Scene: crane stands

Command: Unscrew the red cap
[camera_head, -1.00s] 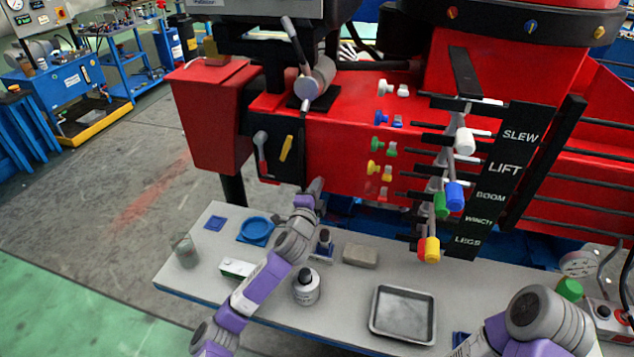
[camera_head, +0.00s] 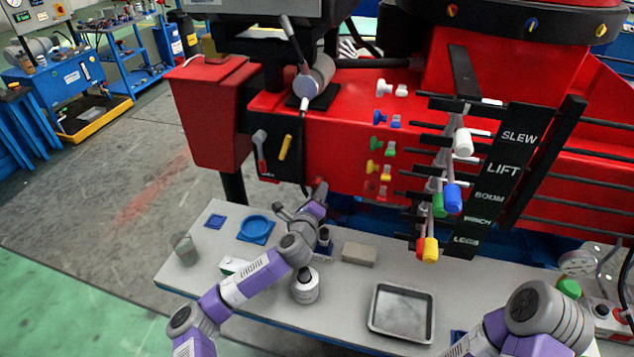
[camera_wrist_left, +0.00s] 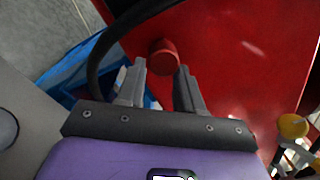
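The red cap (camera_wrist_left: 163,53) is a short round cylinder standing out from a red panel in the left wrist view. I cannot make it out in the head view, where my left gripper (camera_head: 321,188) is small, at the lower edge of the red machine body. In the left wrist view my left gripper (camera_wrist_left: 161,67) is open, one finger to each side of the cap's near end, with visible gaps. I cannot tell whether the tips reach around it. My right arm shows at the lower right of the head view, but its gripper is out of sight.
A black hose (camera_wrist_left: 103,50) curves close left of the cap. Below the machine a grey bench (camera_head: 205,270) holds a white bottle (camera_head: 305,287), a grey block (camera_head: 359,253), a metal tray (camera_head: 402,312) and a blue ring holder (camera_head: 256,229). Coloured levers (camera_head: 453,198) hang at the right.

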